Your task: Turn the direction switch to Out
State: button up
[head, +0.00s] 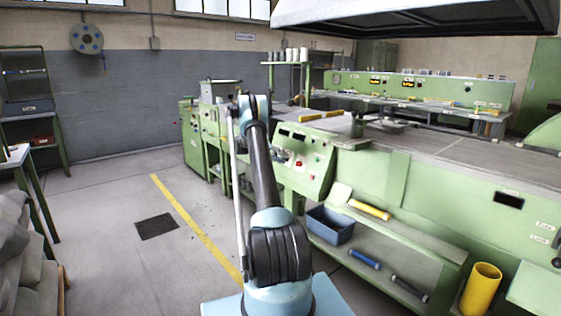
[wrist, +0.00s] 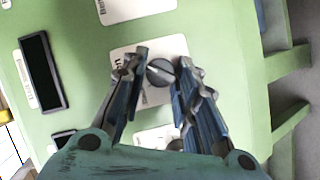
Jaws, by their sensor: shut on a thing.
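The direction switch (wrist: 160,72) is a round dark grey knob with a light pointer line, on a white label plate (wrist: 158,96) on a green panel. My gripper (wrist: 163,60) is in the wrist view with one finger on each side of the knob, shut on it. The plate's lettering is partly covered by the left finger, so I cannot read the switch's setting. In the head view my arm reaches toward the green machine, and my gripper and the switch are hidden behind it.
The green panel (wrist: 85,75) also carries a dark display window (wrist: 40,72) and another white label plate (wrist: 135,8). In the head view a red button (head: 299,164) sits on the control panel. A blue bin (head: 331,226) and yellow tube (head: 481,288) are at lower right.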

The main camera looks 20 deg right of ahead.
jog(key=shift+a+f+m, duration=0.1)
jog(key=shift+f+m, duration=0.05)
jog(key=shift+m, duration=0.15)
dwell(0.4)
jog(key=o, duration=1)
jog(key=shift+w, duration=0.1)
jog(key=v, duration=1.2)
jog(key=shift+r, duration=0.25)
